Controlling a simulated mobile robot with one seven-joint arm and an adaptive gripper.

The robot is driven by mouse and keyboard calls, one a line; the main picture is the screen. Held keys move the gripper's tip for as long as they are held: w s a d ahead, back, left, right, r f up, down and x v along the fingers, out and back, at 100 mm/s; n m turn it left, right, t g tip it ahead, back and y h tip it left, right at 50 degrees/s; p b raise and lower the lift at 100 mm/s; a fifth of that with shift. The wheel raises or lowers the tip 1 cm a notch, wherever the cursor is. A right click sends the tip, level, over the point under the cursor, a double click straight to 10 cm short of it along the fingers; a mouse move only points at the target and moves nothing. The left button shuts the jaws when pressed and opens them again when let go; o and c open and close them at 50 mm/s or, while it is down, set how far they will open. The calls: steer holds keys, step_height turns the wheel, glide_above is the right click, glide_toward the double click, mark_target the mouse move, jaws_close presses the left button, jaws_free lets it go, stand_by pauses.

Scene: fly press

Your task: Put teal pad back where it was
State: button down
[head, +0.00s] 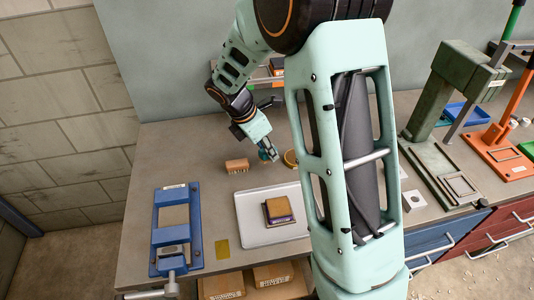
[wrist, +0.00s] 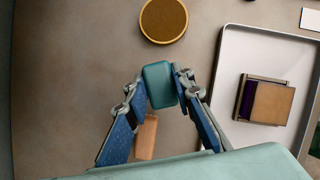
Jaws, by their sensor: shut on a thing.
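The teal pad (wrist: 161,86) is a small rounded block between the two fingers of my gripper (wrist: 160,78) in the wrist view. Both fingers touch its sides. In the head view my gripper (head: 267,150) is low over the back middle of the bench, between a brown brush-like block and a round yellow-brown tin. There the pad is small and mostly hidden by the fingers. I cannot tell whether it touches the bench.
The round tin (wrist: 163,20) is just beyond the pad. The brown block (wrist: 147,137) lies partly behind a finger. A white tray (head: 254,231) holds a square stack (head: 278,209). A blue fixture (head: 194,250) is at left, a green press (head: 422,112) at right. Bare bench lies left of my gripper.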

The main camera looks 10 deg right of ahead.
mark_target(268, 166)
steer(key=shift+w+d+f, duration=0.2)
steer(key=shift+w+f, duration=0.55)
steer(key=shift+f, duration=1.7)
steer(key=shift+f, duration=0.25)
steer(key=c, duration=1.7)
jaws_free()
steer(key=shift+r, duration=0.1)
steer(key=shift+o, duration=0.2)
